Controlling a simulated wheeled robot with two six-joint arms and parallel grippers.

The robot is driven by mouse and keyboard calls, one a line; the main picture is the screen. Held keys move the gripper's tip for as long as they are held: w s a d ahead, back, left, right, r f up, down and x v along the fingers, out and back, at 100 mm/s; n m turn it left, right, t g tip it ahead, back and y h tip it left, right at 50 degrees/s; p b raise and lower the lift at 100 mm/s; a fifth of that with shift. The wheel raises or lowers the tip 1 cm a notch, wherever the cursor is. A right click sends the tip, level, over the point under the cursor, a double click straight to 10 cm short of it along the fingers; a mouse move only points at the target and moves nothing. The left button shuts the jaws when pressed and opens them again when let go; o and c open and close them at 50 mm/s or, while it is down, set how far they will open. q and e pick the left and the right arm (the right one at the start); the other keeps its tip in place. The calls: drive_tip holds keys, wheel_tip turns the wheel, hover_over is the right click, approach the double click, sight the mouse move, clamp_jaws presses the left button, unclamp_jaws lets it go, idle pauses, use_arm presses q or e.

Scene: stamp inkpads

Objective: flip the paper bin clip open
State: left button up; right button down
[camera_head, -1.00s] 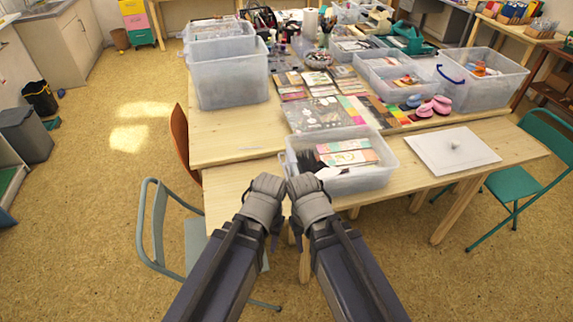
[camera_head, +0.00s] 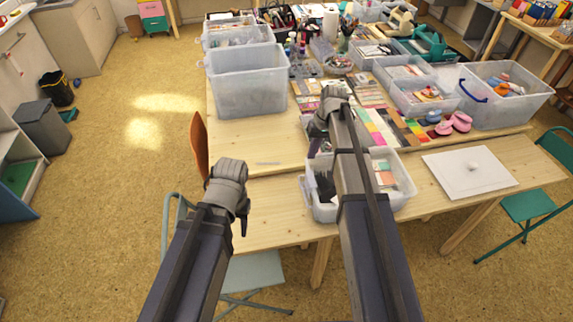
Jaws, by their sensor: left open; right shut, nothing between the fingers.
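A clear plastic bin (camera_head: 409,196) at the table's front edge holds printed papers (camera_head: 384,172) and a dark item; my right arm covers its middle. Another clear bin (camera_head: 500,113) stands at the right, with a blue clip or handle (camera_head: 472,92) on its left side. I cannot tell which bin has the paper bin clip, and no clip is distinct on the front bin. My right gripper (camera_head: 320,124) is shut and empty, above the cards behind the front bin. My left gripper (camera_head: 242,212) is open and empty at the table's front left edge, left of the front bin.
Several clear bins (camera_head: 246,88) stand at the back left. Cards and colour swatches (camera_head: 378,126) cover the table behind the front bin. Pink shoe-like items (camera_head: 455,122) and a white board (camera_head: 468,170) lie to the right. The front left tabletop (camera_head: 275,195) is mostly bare.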

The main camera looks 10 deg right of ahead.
drive_tip(key=shift+w+d+r, duration=0.1)
drive_tip(key=shift+w+r, duration=0.1)
drive_tip(key=shift+w, duration=0.15)
drive_tip(key=shift+f, duration=0.1)
drive_tip(key=b+x, duration=1.3)
drive_tip(key=shift+f+b, duration=0.35)
drive_tip(key=shift+f, duration=0.05)
drive_tip(key=shift+a, duration=0.25)
